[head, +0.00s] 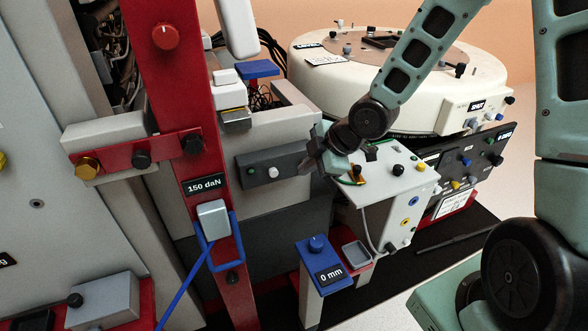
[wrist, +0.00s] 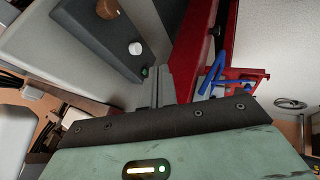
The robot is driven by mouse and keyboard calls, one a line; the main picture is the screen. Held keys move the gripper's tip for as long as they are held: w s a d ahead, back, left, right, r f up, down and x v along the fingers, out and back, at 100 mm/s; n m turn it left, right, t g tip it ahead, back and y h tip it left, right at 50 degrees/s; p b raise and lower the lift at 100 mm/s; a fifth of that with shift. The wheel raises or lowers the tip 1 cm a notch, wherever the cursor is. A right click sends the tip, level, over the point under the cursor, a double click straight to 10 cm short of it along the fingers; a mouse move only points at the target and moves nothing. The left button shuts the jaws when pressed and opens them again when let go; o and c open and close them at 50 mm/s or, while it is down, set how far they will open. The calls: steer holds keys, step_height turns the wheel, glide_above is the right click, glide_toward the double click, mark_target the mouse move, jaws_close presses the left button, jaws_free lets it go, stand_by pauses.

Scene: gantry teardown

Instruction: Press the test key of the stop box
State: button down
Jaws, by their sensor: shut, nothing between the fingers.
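A dark grey box (head: 266,172) with a white key (head: 273,172) and a small green lamp is fixed to the pale machine housing at the middle of the head view. I take it for the stop box; no label on it is readable. In the wrist view the box (wrist: 88,32) is at the upper left, with the white key (wrist: 135,48), a brown knob (wrist: 107,8) and the green lamp (wrist: 145,72). My gripper (head: 318,163) is shut and empty at the box's right end in the head view. Its fingers (wrist: 156,80) appear beside the lamp; contact cannot be told.
A red post (head: 190,100) with a 150 daN label and a blue handle stands left of the box. A white control box (head: 390,195) with several knobs stands right, under my wrist. A blue stand (head: 322,270) marked 0 mm is below. A round white drum (head: 430,80) is behind.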

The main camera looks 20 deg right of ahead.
mark_target(273, 172)
steer(key=shift+w+a+f, duration=0.6)
steer(key=shift+w+f, duration=0.65)
steer(key=shift+w, duration=0.15)
steer(key=shift+w+a+f, duration=0.55)
steer(key=shift+w+f, duration=0.65)
steer(key=shift+w, duration=0.15)
steer(key=shift+w+a+f, duration=0.6)
steer(key=shift+w+f, duration=0.65)
steer(key=shift+w, duration=0.15)
